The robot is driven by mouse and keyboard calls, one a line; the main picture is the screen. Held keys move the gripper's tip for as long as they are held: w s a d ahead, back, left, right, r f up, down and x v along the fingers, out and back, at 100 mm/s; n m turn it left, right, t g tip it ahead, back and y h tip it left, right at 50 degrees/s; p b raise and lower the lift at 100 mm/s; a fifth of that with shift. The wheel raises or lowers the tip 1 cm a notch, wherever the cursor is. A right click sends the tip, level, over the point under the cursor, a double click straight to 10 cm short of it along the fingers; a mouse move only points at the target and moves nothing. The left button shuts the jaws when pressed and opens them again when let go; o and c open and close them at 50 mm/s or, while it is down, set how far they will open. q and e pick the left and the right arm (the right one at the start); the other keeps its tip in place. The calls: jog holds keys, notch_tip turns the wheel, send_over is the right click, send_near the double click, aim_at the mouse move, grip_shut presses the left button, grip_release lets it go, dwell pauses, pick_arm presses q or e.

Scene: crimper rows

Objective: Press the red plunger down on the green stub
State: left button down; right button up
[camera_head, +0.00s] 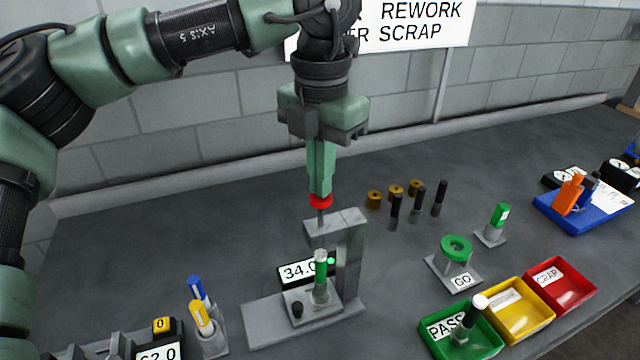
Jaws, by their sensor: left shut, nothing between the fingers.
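The red plunger (321,202) sits on a dark rod at the top of the grey press (350,255). My left gripper (320,193) points straight down with its fingers together, right over the plunger. The fingertips meet or nearly meet the plunger's top; I cannot tell if they touch. The green stub (321,268) stands upright on the press base below the arm, with a gap showing under the press arm. A display reading about 34.0 (298,270) is behind it, partly hidden by the stub. My right gripper is not in view.
Right of the press are several dark pins (418,202) and brass pieces (375,199), a green GO ring (455,247), and green (431,343), yellow (541,318) and red bins (590,296). Blue and yellow markers (203,315) stand in a holder at left.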

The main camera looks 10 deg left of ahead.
pick_arm(q)
jog(key=shift+r+p, duration=1.7)
jog(key=shift+r, duration=1.15)
jog(key=shift+f, duration=0.15)
